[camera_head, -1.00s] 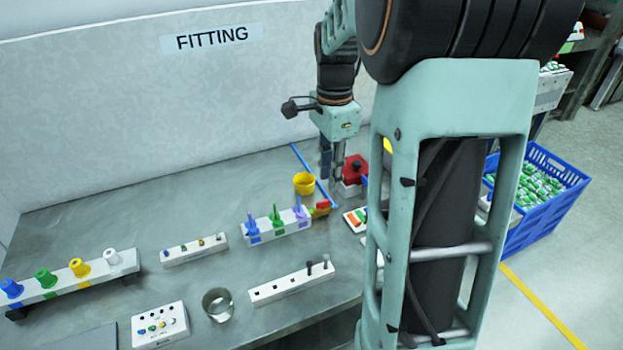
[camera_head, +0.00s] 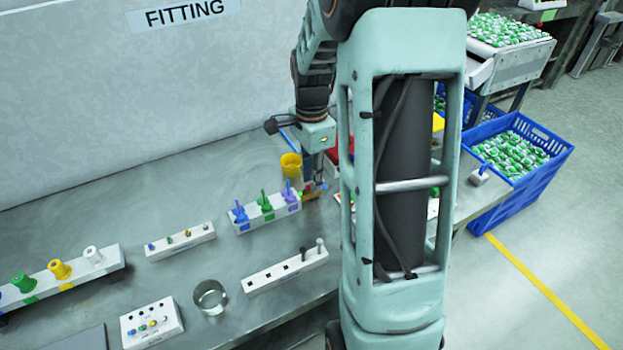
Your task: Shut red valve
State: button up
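My gripper (camera_head: 307,178) points down at the right part of the bench. Its fingertips are at or just above a small group of coloured parts (camera_head: 311,193), where an orange-red piece shows low down. In the earlier frame, red and yellow handle-like pieces showed at this spot. My gripper and arm now cover most of them, so I cannot make out the red valve clearly or tell whether the fingers touch it. The finger gap is too small and blurred to read. A sliver of a red box (camera_head: 331,156) shows behind, mostly hidden by my arm.
A yellow cup (camera_head: 291,164) stands just left of my gripper. A white block with blue, green and purple pegs (camera_head: 270,220) lies in front-left. A slotted white block (camera_head: 262,284), metal cup (camera_head: 198,298) and button box (camera_head: 136,334) stand nearer. A blue crate (camera_head: 535,185) is right.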

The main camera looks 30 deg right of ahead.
jog(key=shift+f, duration=0.35)
grip_shut()
jog(key=shift+n, duration=0.3)
jog(key=n, duration=0.3)
jog(key=shift+n, duration=0.3)
jog(key=shift+s+n, duration=0.1)
jog(key=shift+n, duration=2.1)
